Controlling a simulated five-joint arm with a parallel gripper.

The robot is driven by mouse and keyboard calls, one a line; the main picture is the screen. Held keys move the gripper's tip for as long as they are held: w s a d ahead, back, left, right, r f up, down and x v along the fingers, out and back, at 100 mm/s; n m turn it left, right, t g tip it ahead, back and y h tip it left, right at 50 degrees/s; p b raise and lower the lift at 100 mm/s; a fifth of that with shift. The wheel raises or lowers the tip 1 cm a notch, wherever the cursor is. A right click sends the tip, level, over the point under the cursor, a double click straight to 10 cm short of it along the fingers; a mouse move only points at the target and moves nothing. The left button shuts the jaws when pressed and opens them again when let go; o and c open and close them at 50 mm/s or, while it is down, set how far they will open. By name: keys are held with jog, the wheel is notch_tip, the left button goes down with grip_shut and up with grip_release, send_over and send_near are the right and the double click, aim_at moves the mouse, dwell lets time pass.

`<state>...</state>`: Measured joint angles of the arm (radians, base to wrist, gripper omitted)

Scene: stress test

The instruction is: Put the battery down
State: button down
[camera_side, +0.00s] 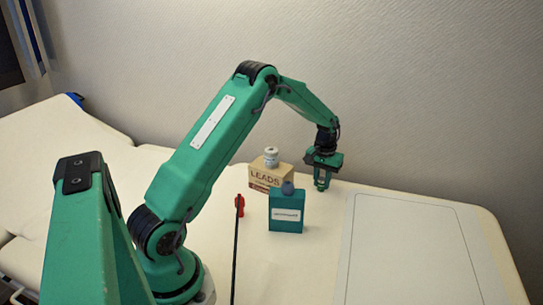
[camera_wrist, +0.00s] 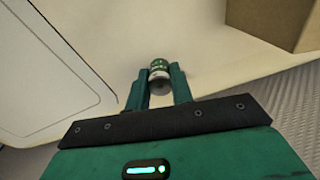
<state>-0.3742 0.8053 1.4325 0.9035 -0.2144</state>
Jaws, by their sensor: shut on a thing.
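My gripper (camera_side: 322,184) is at the end of my arm, right of the boxes and pointing down. In the wrist view its two green fingers (camera_wrist: 160,88) are shut on the battery (camera_wrist: 159,67), a small cylinder with green and white bands and a grey end. The fingers cover part of its sides. In the side view the battery is too small and too much covered to make out clearly. I cannot tell whether it touches the cream surface below.
A tan box marked LEADS (camera_side: 264,178) carries a small white jar (camera_side: 271,155). In front stands a teal box (camera_side: 286,216) with a dark blue ball (camera_side: 288,187) on top. A red clip (camera_side: 239,203) with a dark rod is to their left. An outlined panel (camera_side: 410,250) lies clear at right.

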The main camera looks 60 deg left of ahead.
aim_at(322, 179)
jog(key=shift+f, duration=0.15)
jog(key=c, duration=1.2)
grip_release()
jog(key=shift+c, duration=0.2)
notch_tip(322, 179, up, 12)
jog(key=shift+r, duration=0.2)
